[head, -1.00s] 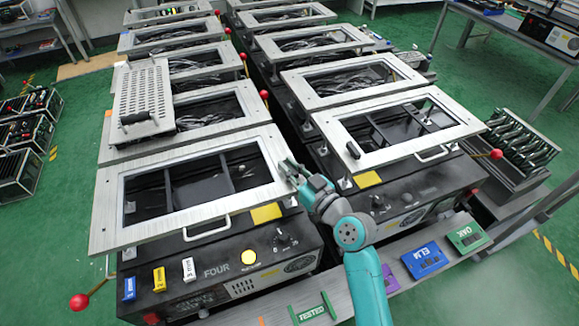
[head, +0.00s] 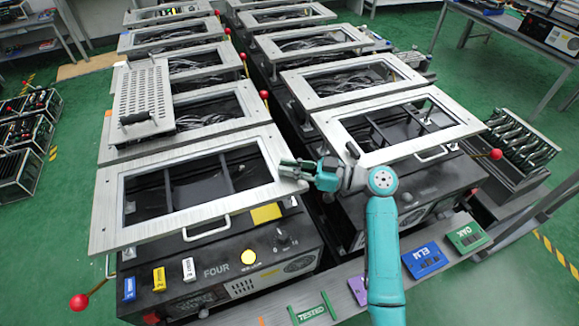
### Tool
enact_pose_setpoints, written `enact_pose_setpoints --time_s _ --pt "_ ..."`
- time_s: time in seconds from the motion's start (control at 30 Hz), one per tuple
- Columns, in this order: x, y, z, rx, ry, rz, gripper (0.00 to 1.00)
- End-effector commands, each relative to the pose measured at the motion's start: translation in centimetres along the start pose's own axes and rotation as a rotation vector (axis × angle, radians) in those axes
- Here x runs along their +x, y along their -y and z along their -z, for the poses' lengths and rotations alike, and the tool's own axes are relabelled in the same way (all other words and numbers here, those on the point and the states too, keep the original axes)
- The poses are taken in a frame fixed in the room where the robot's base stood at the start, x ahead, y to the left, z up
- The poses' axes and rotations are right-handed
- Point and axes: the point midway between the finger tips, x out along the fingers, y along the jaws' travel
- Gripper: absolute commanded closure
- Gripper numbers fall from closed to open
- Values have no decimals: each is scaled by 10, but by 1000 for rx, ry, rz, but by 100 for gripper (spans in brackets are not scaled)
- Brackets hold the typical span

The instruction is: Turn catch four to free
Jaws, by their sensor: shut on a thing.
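The fixture labelled FOUR (head: 216,270) stands at front left, with a brushed metal frame (head: 160,219) on top. My gripper (head: 287,168) is at the right-hand bar of this frame, its fingers pointing left over the metal. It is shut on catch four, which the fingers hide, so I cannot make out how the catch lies. My wrist extends to the right from there, over the gap between the two front fixtures.
The neighbouring fixture's frame (head: 395,152) is close to my wrist, with a dark catch on its left side. Red ball levers (head: 79,301) stick out at the sides. Blue ELM (head: 424,259) and green OAK (head: 467,236) plates lie on the front ledge.

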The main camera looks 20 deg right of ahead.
Motion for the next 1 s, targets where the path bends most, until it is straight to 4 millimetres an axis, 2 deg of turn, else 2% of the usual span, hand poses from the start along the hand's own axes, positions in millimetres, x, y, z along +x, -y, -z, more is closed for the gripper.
enact_pose_setpoints --time_s 0.3,0.73,0.77,0.83,1.0 --pt "0 0 -2 2 2 77 100" --pt "0 0 -2 3 3 83 100" --pt "0 0 -2 3 3 83 78" --pt "0 0 -2 3 3 83 61" --pt "0 0 -1 2 2 82 60"
